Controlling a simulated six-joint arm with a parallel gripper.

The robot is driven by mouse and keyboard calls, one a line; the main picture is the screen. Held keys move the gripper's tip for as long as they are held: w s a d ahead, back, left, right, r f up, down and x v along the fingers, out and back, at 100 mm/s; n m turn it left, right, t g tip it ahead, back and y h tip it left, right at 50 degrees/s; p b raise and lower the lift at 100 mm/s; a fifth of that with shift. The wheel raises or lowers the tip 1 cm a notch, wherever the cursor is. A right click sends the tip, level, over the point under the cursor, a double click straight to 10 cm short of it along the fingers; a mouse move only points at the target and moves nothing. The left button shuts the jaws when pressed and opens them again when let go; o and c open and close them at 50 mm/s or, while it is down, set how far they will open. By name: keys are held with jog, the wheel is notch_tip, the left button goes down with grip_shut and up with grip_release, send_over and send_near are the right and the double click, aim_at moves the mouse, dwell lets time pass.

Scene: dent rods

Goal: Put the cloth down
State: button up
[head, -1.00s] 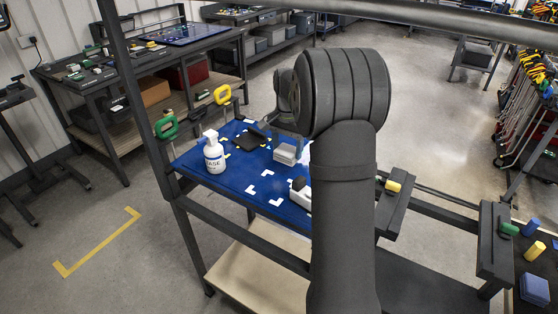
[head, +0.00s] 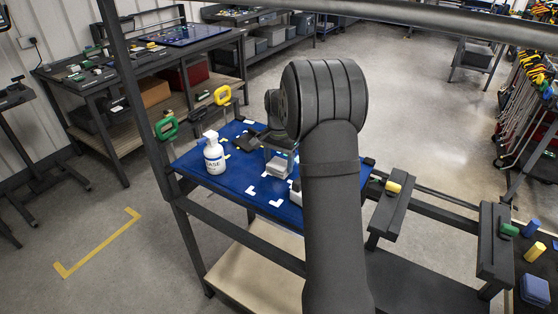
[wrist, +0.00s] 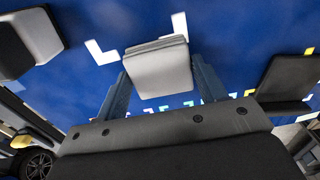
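The cloth (head: 279,166) is a folded, pale grey, block-like pad above or on the blue mat (head: 232,178). In the wrist view the cloth (wrist: 158,68) sits between the two blue-grey fingers of my gripper (wrist: 160,82). White corner marks (wrist: 99,53) show on the mat beyond the cloth. I cannot tell whether the cloth touches the mat. In the head view my gripper (head: 277,150) is partly hidden by my own wrist.
A white spray bottle (head: 214,154) stands at the mat's left. A flat black item (wrist: 286,78) lies to the right in the wrist view. A grey-and-black block (wrist: 32,42) is at upper left there. Green (head: 166,127) and yellow (head: 222,95) clamp handles stand at the bench edge.

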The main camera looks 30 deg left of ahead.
aim_at(279, 163)
jog(key=o, duration=0.3)
jog(key=shift+o, duration=0.2)
jog(key=shift+r, duration=0.15)
notch_tip(279, 163, up, 12)
dwell(0.4)
notch_tip(279, 163, down, 12)
jog(key=shift+f, duration=0.25)
jog(key=shift+r, duration=2.2)
